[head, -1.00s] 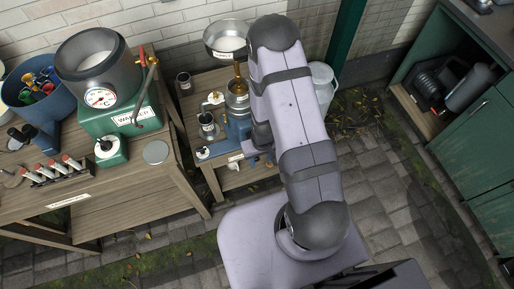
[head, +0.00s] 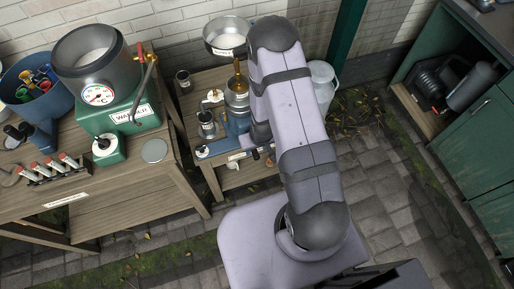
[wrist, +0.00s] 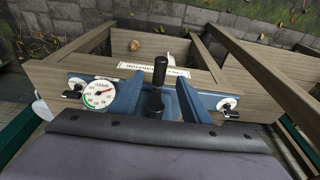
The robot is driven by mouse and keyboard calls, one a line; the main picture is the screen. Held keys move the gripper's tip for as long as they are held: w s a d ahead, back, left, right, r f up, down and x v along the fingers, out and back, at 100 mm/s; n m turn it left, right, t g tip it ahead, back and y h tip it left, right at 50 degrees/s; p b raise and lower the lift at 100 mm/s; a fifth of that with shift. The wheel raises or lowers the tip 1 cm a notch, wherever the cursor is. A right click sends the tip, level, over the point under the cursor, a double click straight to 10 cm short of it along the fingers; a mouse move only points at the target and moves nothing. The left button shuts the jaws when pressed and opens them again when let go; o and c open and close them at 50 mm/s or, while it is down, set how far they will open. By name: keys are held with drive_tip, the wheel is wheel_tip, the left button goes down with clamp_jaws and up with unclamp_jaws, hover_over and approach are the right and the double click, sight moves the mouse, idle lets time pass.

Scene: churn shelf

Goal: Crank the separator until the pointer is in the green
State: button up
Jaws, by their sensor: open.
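The separator (head: 237,91) stands on a low wooden bench, with a metal bowl (head: 226,38) on top and a blue base. In the wrist view its round white gauge (wrist: 98,94) has a green stretch at the lower left; the pointer is too small to read surely. An upright black crank knob (wrist: 160,70) is in the middle of the wrist view. My gripper (wrist: 160,90) is open, its two blue fingers on either side of the knob. I cannot tell whether they touch it. In the head view my arm hides the crank and most of the gripper.
Left of the separator, a taller bench holds a green warmer (head: 118,113) with a dial and a brass lever, a blue tub (head: 38,105) and a rack of tubes (head: 55,168). A milk can (head: 323,85) stands behind my arm. The paving at right is clear.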

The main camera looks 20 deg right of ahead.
sight(256, 153)
drive_tip(key=shift+b+x, duration=2.6)
drive_tip(key=shift+x, duration=0.7)
drive_tip(key=shift+f, duration=0.35)
clamp_jaws()
